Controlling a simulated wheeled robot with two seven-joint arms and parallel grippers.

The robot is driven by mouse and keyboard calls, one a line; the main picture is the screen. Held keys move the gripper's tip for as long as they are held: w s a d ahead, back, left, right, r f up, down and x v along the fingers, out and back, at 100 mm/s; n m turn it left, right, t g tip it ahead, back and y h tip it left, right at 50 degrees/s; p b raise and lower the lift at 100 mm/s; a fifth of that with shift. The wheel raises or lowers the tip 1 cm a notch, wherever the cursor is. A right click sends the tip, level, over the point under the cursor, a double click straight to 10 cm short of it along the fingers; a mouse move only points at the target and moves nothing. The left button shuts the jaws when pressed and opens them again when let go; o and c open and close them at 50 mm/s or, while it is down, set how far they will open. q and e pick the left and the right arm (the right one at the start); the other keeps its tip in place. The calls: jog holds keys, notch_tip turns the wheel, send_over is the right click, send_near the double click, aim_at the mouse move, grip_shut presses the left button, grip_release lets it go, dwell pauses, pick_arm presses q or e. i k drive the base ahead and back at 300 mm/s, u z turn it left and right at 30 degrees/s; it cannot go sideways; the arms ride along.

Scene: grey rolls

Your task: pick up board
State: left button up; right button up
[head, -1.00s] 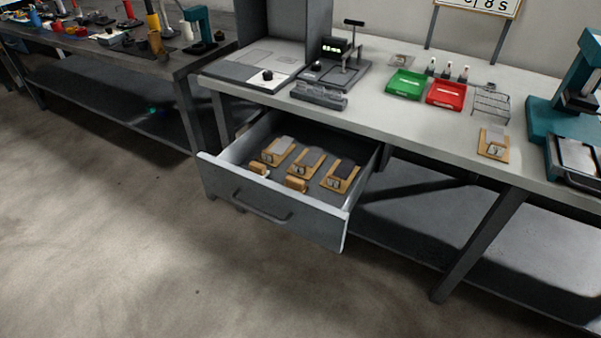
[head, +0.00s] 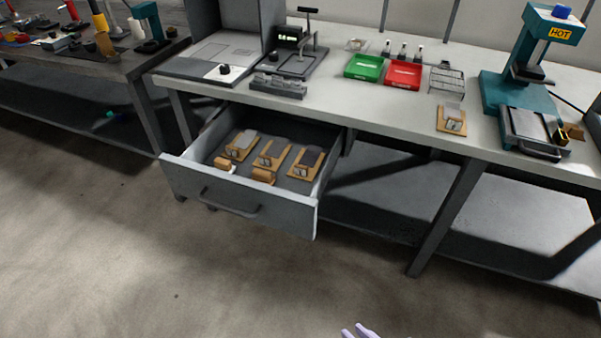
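A wooden board (head: 451,119) with a grey piece on it lies on the light worktop, left of the teal press. Similar boards lie in the open drawer: a left one (head: 241,144), a middle one (head: 271,153) and a right one (head: 304,161) with a darker top. The pale tips of my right gripper (head: 354,331) show at the bottom edge, over the floor. They are apart, with nothing seen between them, and far from every board. The rest of that gripper is cut off. My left gripper is not in view.
The grey drawer (head: 240,196) sticks out from under the worktop. Small wooden blocks (head: 263,175) lie near its front. Green (head: 364,67) and red (head: 403,74) trays, a wire rack (head: 447,78) and a teal press (head: 516,92) stand on the worktop. The floor in front is clear.

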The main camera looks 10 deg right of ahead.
aim_at(306, 167)
jog(key=z, duration=2)
jog(key=i, duration=1.5)
jog(key=u, duration=2.65)
